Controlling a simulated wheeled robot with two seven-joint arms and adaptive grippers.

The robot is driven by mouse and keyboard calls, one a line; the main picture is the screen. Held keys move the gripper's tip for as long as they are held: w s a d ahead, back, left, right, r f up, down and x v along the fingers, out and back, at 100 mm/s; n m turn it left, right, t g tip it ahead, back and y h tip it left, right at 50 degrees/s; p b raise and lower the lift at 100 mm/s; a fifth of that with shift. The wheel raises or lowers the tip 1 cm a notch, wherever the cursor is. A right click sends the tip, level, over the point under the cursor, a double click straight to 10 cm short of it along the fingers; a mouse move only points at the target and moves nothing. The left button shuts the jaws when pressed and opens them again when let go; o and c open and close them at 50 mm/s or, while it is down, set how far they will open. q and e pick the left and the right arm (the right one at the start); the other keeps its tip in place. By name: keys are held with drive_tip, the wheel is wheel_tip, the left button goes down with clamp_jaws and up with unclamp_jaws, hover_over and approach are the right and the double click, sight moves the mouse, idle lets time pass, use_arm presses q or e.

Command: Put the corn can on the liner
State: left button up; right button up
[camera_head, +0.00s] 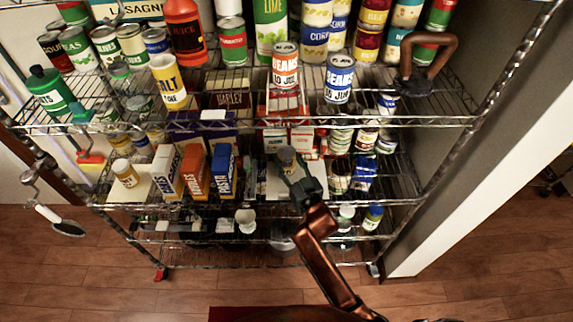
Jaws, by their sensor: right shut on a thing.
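My right gripper (290,168) reaches onto the middle shelf from the front. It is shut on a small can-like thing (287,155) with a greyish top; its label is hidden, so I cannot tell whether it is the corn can. A pale flat sheet (261,184), likely the liner, lies on the shelf beside and partly behind the gripper. I cannot tell whether the held thing touches it. Cans marked corn (316,37) stand stacked on the upper shelf. My left gripper is not in view.
Blue and orange boxes (224,172) stand left of the gripper. Several cans (341,176) stand close to its right. Bottles (372,217) stand below. The floor in front is clear.

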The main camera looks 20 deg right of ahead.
wheel_tip(320, 180, down, 3)
drive_tip(key=shift+r+b, duration=0.2)
drive_tip(key=shift+b, duration=0.2)
drive_tip(key=shift+r, duration=0.2)
drive_tip(key=shift+f, duration=0.15)
drive_tip(key=o, duration=1.5)
drive_tip(key=shift+f, duration=0.15)
drive_tip(key=shift+r, duration=0.3)
drive_tip(key=s, duration=0.4)
drive_tip(key=s+d+p, duration=0.1)
drive_tip(key=s, duration=0.3)
drive_tip(key=s+p, duration=0.1)
drive_tip(key=s, duration=0.3)
drive_tip(key=shift+d+f, duration=0.1)
drive_tip(key=shift+d, duration=0.1)
